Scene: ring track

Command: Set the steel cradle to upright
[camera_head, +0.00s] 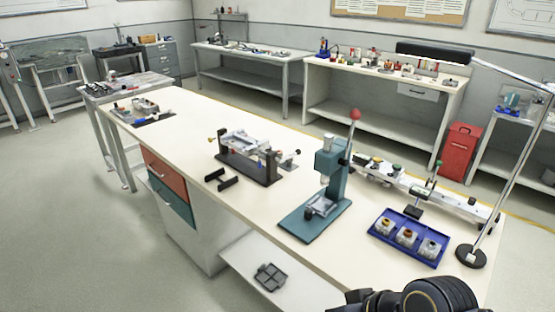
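The steel cradle (242,146) is a silvery open frame on the long cream workbench. It sits between the uprights of a dark stand (262,172), left of the green press. A small knob on a shaft (289,162) is at its right end and a yellow knob (211,140) at its left. From here the cradle's exact tilt is too small to tell. Neither gripper shows; only a black part of my own body is at the bottom right edge.
A green press (325,182) with a red-knobbed lever stands right of the stand. A blue tray (408,238) of small parts, a rail fixture (425,192) and a lamp base (472,256) are farther right. Bench space left of the stand is clear.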

